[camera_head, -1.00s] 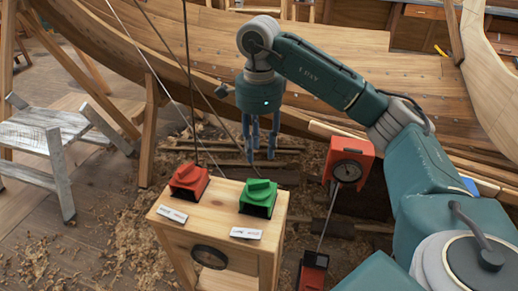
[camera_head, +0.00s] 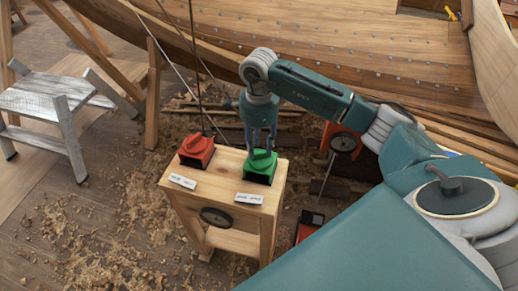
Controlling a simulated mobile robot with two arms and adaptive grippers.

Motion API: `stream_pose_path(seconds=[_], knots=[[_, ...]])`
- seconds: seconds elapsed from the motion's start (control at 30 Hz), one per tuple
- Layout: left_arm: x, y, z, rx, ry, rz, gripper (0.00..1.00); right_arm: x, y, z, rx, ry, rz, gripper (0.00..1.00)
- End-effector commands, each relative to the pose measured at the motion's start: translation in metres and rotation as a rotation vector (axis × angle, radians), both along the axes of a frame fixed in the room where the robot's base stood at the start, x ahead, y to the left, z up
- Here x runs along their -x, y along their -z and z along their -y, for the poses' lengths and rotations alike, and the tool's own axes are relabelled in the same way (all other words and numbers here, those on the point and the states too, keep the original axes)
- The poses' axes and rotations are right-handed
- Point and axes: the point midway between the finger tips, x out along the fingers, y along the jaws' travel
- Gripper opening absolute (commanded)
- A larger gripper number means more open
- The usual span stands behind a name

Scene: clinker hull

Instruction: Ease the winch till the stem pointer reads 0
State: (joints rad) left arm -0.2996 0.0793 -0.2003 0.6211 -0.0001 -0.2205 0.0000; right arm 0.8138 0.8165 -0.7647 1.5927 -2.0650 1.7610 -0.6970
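A green winch control (camera_head: 260,167) with a turning knob sits on the right of a wooden stand (camera_head: 225,183). A red control (camera_head: 197,150) of the same kind sits to its left. Each has a small white label in front, too small to read. My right gripper (camera_head: 261,148) points down at the green knob, its fingertips at the knob's top. I cannot tell whether they close on it. A round dial (camera_head: 343,143) on a red housing stands behind, partly hidden by my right arm; its reading is too small to tell. My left gripper is not in view.
Another dark round dial (camera_head: 216,217) is on the stand's front. A grey step stool (camera_head: 50,105) stands at the left. The planked hull (camera_head: 330,60) spans the back, with cables running down from it. Wood shavings cover the floor.

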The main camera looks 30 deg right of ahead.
Motion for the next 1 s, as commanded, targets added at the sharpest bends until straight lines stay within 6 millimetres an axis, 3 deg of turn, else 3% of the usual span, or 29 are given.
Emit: stream_pose_path(seconds=[0.23,0.57,0.77,1.0], knots=[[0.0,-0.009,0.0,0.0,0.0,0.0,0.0,0.0,0.028,0.0,-0.001,0.0,0.0,0.35],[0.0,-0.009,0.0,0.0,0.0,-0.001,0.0,0.0,0.034,0.0,0.0,0.0,0.001,0.35],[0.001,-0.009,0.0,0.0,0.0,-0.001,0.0,0.0,0.033,0.0,0.0,0.0,0.001,0.0],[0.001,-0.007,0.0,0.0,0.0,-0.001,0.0,0.0,0.033,0.0,0.001,-0.006,0.002,0.0]])
